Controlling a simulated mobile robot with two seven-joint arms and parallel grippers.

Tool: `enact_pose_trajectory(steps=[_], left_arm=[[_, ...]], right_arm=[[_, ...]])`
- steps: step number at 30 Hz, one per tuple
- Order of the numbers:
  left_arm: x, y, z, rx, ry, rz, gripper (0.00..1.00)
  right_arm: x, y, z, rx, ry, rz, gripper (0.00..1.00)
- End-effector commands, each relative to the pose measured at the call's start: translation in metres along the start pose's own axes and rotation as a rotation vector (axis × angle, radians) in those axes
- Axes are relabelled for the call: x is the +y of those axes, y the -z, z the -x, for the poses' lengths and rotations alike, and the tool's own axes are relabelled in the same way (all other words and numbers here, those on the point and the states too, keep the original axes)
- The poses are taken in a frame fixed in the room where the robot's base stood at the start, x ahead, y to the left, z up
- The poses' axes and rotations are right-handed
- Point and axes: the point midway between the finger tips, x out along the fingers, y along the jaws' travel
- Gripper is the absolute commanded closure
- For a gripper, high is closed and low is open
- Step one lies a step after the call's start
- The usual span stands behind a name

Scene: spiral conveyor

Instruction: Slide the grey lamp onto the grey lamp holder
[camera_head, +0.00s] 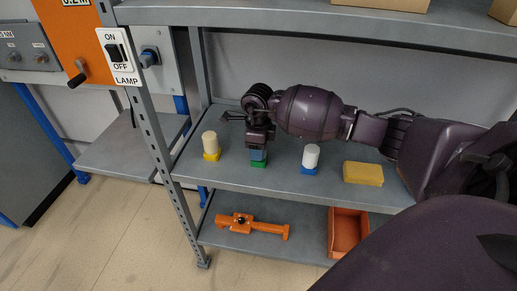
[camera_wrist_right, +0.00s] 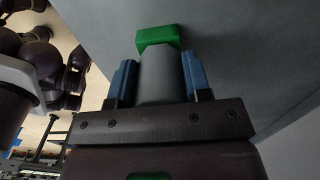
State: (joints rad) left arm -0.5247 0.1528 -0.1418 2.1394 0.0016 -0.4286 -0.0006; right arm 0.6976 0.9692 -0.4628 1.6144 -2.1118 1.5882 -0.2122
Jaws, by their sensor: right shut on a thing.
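The grey lamp (camera_wrist_right: 163,82) is a grey cylinder with a green block (camera_wrist_right: 157,38) at its far end. My right gripper (camera_wrist_right: 160,78) has its blue fingers shut on the grey cylinder, one on each side. In the head view, my right gripper (camera_head: 258,154) points down at the shelf, with the green block (camera_head: 259,164) just below it at the shelf surface; whether it touches the shelf is unclear. The gripper hides most of the grey cylinder there. I cannot pick out a grey lamp holder. My left gripper is not seen.
A cream cylinder on a yellow base (camera_head: 210,146) stands left of the gripper. A white cylinder on a blue base (camera_head: 310,159) and a yellow block (camera_head: 363,173) are right. An orange tool (camera_head: 252,226) and bin (camera_head: 347,233) lie below. A LAMP switch (camera_head: 118,56) is upper left.

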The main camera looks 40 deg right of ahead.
Motion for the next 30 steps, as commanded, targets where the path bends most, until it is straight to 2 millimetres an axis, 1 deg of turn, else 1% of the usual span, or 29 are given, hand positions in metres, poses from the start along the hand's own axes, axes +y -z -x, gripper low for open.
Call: enact_pose_trajectory(steps=[1, 24, 30], left_arm=[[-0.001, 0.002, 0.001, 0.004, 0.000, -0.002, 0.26], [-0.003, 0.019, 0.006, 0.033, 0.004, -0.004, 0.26], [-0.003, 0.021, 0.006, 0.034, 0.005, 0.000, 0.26]], right_arm=[[-0.001, 0.000, 0.004, -0.002, 0.003, 0.000, 0.84], [0.000, 0.000, 0.028, -0.002, 0.002, 0.000, 0.84], [0.000, 0.000, 0.029, -0.001, 0.000, 0.000, 0.84]])
